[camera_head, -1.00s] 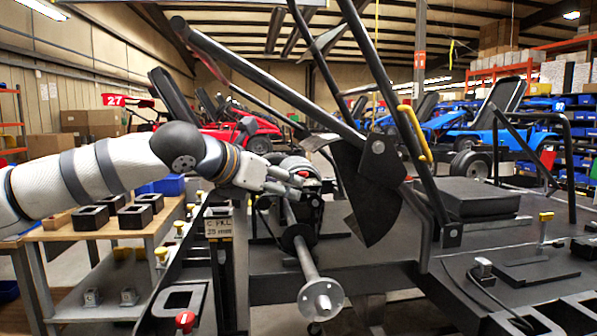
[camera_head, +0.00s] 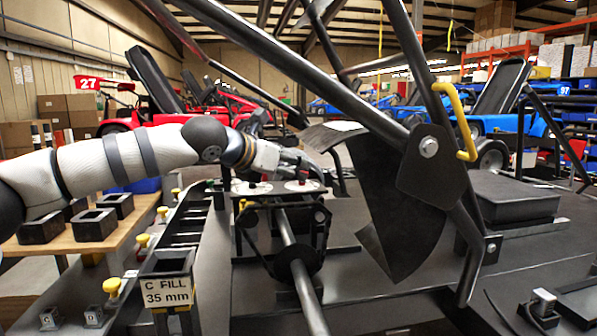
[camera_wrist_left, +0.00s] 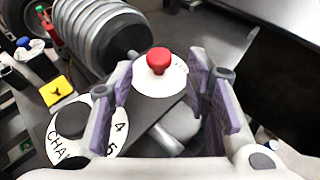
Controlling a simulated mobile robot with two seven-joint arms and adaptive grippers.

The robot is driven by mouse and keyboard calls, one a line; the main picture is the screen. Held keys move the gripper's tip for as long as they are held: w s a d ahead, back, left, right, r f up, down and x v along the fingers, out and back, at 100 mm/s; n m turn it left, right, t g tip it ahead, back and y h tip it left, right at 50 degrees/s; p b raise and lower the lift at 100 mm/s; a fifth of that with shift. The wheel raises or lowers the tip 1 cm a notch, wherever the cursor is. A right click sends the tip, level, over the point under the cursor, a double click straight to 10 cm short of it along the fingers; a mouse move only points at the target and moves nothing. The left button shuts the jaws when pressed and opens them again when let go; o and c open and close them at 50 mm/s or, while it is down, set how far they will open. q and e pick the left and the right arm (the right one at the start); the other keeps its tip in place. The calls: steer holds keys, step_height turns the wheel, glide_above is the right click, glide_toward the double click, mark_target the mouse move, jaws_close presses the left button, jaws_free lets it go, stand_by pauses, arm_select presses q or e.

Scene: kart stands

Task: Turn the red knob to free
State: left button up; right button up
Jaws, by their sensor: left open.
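The red knob (camera_wrist_left: 158,60) sits on a round white dial plate (camera_wrist_left: 172,80) in the left wrist view, near the top middle. My left gripper (camera_wrist_left: 161,78) is open, with one purple-padded finger on each side of the knob's dial and no hold on the knob. In the head view my left gripper (camera_head: 306,166) is above the white dials on the dark frame. A second white dial (camera_wrist_left: 95,148) with a black knob (camera_wrist_left: 71,121) and the numbers 4 and 5 lies at the lower left of the wrist view. The red knob's marking is unreadable. My right gripper is out of view.
A grey ribbed cylinder (camera_wrist_left: 98,30) and a yellow tag (camera_wrist_left: 57,91) lie near the dials. Black kart bars and a dark plate (camera_head: 385,205) stand to the right of my gripper. A wooden bench (camera_head: 75,238) with black blocks is at the left.

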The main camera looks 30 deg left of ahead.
arm_select(q)
steer(key=x, duration=0.5)
steer(key=shift+r, duration=0.1)
jaws_close()
steer(key=shift+a, duration=0.1)
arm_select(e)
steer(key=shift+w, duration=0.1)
